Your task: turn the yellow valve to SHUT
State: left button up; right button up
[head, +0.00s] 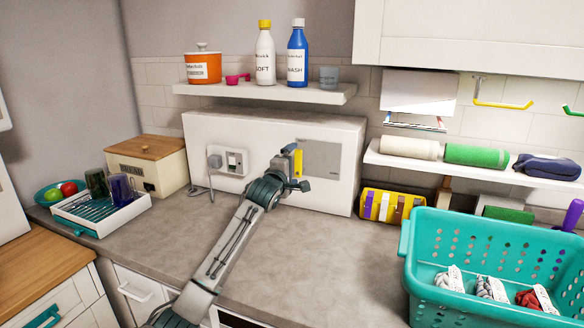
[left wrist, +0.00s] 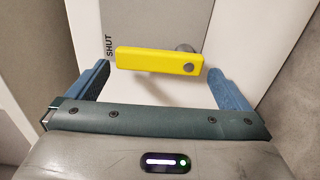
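The yellow valve (head: 298,163) is a flat bar handle on a grey plate on the white boxed panel, standing roughly vertical in the head view. In the left wrist view the yellow handle (left wrist: 150,60) lies crosswise, with its round pivot at the right end and its free end just by the printed word SHUT (left wrist: 111,39). My left gripper (head: 296,167) is at the panel, open. In the left wrist view its blue fingers (left wrist: 158,68) stand apart, one near each end of the handle, with a gap visible at each side. My right gripper is not in view.
The white panel (head: 230,128) also carries a socket (head: 230,161) with a plug and cord. A shelf (head: 270,93) with bottles is above. A bread box (head: 148,165) and dish rack (head: 100,213) stand left, a teal basket (head: 490,240) right. The middle counter is clear.

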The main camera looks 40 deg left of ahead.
pick_arm(q)
jog(key=b+v, duration=0.2)
jog(key=v, duration=0.8)
jog(key=shift+s+d+b, duration=0.2)
jog(key=shift+s+b, duration=0.15)
jog(key=shift+b, duration=0.05)
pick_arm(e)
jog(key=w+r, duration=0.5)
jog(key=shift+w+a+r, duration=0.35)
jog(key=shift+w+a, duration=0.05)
